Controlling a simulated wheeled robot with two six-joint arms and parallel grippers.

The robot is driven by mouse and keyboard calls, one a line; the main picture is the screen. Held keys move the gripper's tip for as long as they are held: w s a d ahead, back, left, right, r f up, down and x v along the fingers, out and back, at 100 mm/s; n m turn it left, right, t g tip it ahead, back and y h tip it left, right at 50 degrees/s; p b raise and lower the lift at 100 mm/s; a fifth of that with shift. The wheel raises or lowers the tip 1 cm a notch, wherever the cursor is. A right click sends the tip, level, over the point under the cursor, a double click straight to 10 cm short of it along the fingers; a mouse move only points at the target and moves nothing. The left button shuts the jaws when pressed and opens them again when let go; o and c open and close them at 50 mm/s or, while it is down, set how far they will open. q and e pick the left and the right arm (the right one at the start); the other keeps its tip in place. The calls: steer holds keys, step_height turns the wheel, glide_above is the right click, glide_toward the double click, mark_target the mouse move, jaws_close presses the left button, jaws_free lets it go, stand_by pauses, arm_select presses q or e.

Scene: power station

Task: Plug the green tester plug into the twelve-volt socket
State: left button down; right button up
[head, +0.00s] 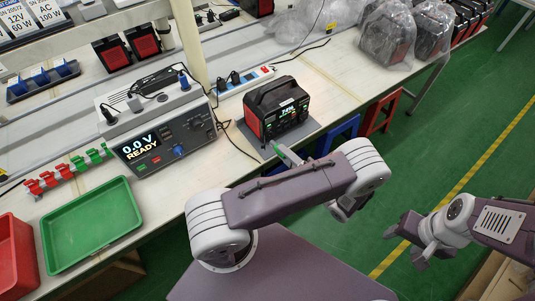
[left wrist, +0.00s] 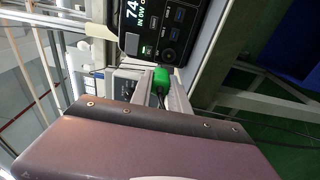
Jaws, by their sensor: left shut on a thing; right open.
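The green tester plug (left wrist: 161,80) is between the fingers of my left gripper (left wrist: 158,88), which is shut on it. The plug's front end points toward the power station (left wrist: 165,30), with its cable trailing back. In the head view my left gripper (head: 284,153) is in front of the black and red power station (head: 277,108), near its front face. I cannot tell which opening is the twelve-volt socket, nor whether the plug touches the front. The tester (head: 160,135) reads 0.0 V READY. My right gripper (head: 408,238) is open and empty, away from the bench.
The power station stands on a grey mat (head: 304,134). A green tray (head: 90,225), a red bin (head: 15,262) and a row of red and green clips (head: 70,170) are at the left. A power strip (head: 245,80) lies behind. Bagged units (head: 388,35) stand at the right back.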

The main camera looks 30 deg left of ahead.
arm_select(q)
steer(key=shift+m+t, duration=0.6)
steer(key=shift+t, duration=0.3)
steer(key=shift+w+a+f, duration=0.4)
steer(key=shift+w+a, duration=0.3)
steer(key=shift+a, duration=0.2)
steer(key=shift+w+a+f, duration=0.35)
steer(key=shift+w+a, duration=0.3)
steer(key=shift+a, duration=0.2)
arm_select(e)
steer(key=shift+f, duration=0.3)
steer(key=shift+r, duration=0.15)
arm_select(q)
steer(key=shift+a, duration=0.15)
steer(key=shift+w+a+p, duration=0.25)
steer(key=shift+a+p, duration=0.05)
steer(key=shift+a, duration=0.15)
arm_select(e)
steer(key=shift+r, duration=0.15)
arm_select(q)
steer(key=shift+a, duration=0.15)
steer(key=c, duration=1.2)
jaws_free()
steer(key=shift+w, duration=0.1)
steer(key=shift+o, duration=0.2)
